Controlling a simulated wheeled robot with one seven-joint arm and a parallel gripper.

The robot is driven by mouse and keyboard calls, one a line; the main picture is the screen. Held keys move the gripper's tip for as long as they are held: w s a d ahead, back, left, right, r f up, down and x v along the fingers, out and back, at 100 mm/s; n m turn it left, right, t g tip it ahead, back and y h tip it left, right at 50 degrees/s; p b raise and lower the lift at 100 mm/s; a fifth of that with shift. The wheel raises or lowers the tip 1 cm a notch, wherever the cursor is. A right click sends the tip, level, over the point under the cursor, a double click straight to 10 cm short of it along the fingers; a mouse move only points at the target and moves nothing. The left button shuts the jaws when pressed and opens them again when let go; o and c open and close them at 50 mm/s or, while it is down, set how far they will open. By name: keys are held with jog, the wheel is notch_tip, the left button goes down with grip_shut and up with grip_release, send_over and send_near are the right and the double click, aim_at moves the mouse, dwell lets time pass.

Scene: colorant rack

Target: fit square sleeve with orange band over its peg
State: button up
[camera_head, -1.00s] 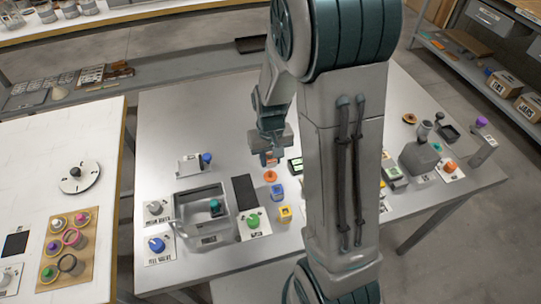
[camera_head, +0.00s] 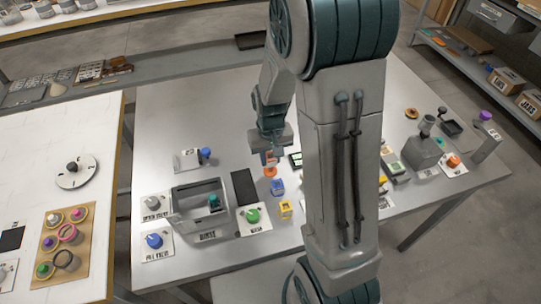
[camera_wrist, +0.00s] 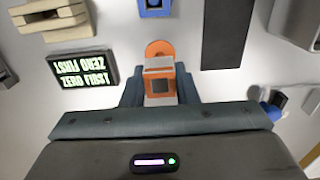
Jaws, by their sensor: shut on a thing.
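My gripper (camera_wrist: 159,90) is shut on the square sleeve with the orange band (camera_wrist: 160,68), seen end-on in the wrist view with a dark square opening. In the head view my gripper (camera_head: 270,157) hangs above the grey table, and the sleeve is small between its fingers. An orange disc (camera_wrist: 160,46) shows just beyond the sleeve in the wrist view; it also shows below the gripper in the head view (camera_head: 270,172). The sleeve hides part of the disc, and no peg is clearly visible there. I cannot tell the gap between sleeve and disc.
A blue square piece (camera_head: 278,187) and a yellow one (camera_head: 285,209) stand nearer me. A black sign (camera_wrist: 84,70) reading "ZERO FIRST" lies beside the gripper. A dark flat pad (camera_head: 244,187) and a grey rinse bin (camera_head: 200,212) are to the left. My arm hides the table's middle.

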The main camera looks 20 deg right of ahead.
aim_at(271, 165)
jog(key=shift+f+b, duration=1.45)
jog(key=shift+f, duration=0.4)
jog(key=o, duration=1)
jog(key=shift+r, duration=0.2)
notch_tip(271, 165, up, 14)
jog(key=shift+f+p, duration=0.2)
jog(key=shift+p, duration=0.15)
jog(key=s+r+t, duration=0.2)
jog(key=s+r, duration=0.2)
jog(key=s, duration=0.9)
jog(key=shift+s+r+t, duration=0.2)
jog(key=shift+s+t, duration=0.15)
jog(key=shift+t, duration=0.05)
